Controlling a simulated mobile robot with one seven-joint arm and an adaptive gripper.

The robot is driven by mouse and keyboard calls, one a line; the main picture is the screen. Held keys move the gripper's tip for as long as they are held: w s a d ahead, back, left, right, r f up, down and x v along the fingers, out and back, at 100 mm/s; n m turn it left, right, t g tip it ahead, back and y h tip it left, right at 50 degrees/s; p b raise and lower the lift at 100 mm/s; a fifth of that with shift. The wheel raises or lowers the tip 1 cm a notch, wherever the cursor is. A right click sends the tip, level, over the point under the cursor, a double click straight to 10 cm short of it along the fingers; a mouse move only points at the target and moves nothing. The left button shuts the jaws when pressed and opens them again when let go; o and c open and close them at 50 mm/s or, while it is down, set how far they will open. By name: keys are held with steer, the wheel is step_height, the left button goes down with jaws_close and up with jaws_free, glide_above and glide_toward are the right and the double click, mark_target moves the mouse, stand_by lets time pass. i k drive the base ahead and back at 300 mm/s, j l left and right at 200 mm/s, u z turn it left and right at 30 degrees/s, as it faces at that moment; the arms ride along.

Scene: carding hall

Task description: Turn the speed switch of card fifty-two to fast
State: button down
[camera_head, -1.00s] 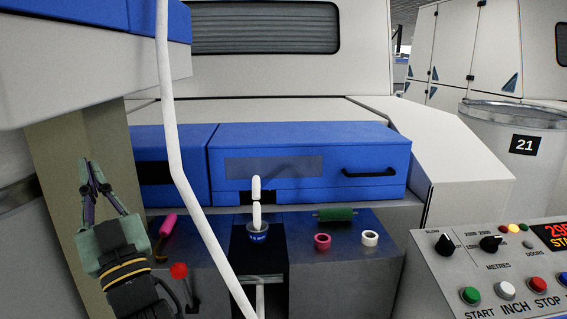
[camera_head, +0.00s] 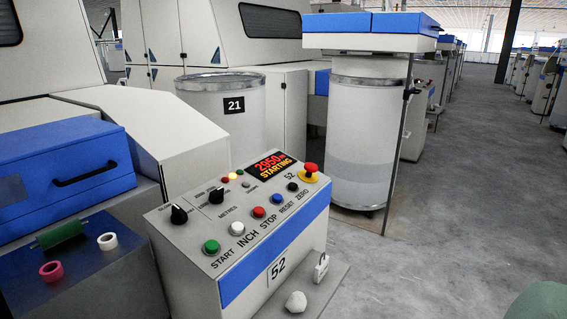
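The control panel of card 52 (camera_head: 228,226) stands in the middle, with "52" on its front and top. The speed switch (camera_head: 179,215) is the black knob at the panel's left end. Its white mark appears to point up and left, toward the small label that read SLOW in the earlier view; the label is hard to read now. The display (camera_head: 270,167) reads 2950 and STARTING. My gripper's fingers are not in view, and nothing touches the switch.
Green, white, red, blue and black buttons line the panel front, with a red mushroom button (camera_head: 310,170) at the right end. A white lump (camera_head: 296,301) lies on the ledge below. Can 21 (camera_head: 215,123) stands behind. A rounded green shape (camera_head: 540,301) shows bottom right. Floor is clear at right.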

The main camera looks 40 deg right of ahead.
mark_target(179, 216)
steer(key=z, duration=0.7)
steer(key=i+l+z, duration=0.3)
steer(key=k+l, duration=0.05)
steer(key=l, duration=0.1)
